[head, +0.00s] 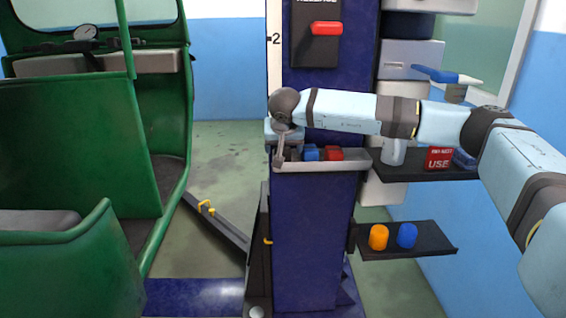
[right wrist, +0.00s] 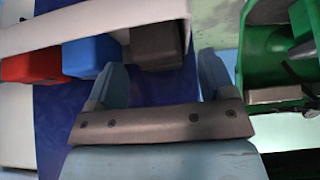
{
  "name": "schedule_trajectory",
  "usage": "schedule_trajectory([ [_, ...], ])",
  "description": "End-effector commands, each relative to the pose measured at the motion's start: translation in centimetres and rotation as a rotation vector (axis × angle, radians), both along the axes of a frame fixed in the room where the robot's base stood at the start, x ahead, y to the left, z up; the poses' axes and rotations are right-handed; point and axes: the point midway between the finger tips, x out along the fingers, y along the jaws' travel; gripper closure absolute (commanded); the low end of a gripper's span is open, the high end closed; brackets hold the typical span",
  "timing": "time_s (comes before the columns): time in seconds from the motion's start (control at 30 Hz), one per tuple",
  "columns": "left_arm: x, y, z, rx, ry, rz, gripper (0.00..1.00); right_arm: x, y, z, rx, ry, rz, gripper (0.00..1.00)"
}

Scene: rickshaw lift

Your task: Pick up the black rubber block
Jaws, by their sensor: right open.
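The black rubber block (right wrist: 157,45) shows in the right wrist view as a dark block in the light grey tray (right wrist: 100,25). A blue block (right wrist: 88,56) and a red block (right wrist: 32,64) sit beside it. My right gripper (right wrist: 160,70) is open, and the black block appears between its fingertips, with no clear contact. In the head view my right gripper (head: 283,143) points down at the left end of the tray (head: 310,166) and mostly hides the black block. The blue block (head: 312,153) and red block (head: 334,154) show to its right. My left gripper is out of view.
The tray is on a dark blue column (head: 308,240). A red lever (head: 327,28) is above it. Right of the column, a lower shelf (head: 430,244) holds an orange (head: 378,237) and a blue cylinder (head: 407,235). A green rickshaw (head: 80,260) stands at left.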

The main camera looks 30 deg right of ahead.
Motion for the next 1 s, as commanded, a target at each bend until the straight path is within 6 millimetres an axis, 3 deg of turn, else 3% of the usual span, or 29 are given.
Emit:
schedule_trajectory([
  [0.3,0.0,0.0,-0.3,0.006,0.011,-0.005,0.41,0.3,-0.1,-0.4,0.001,-0.001,0.001,0.26],
  [0.53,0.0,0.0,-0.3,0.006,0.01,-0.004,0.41,0.3,-0.1,-0.5,0.001,0.0,0.001,0.79],
  [0.83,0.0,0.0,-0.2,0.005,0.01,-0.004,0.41,0.3,-0.1,-0.4,0.001,0.0,0.001,0.81],
  [1.0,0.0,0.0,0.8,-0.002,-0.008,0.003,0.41,0.0,0.0,0.4,0.001,0.001,0.001,0.81],
])
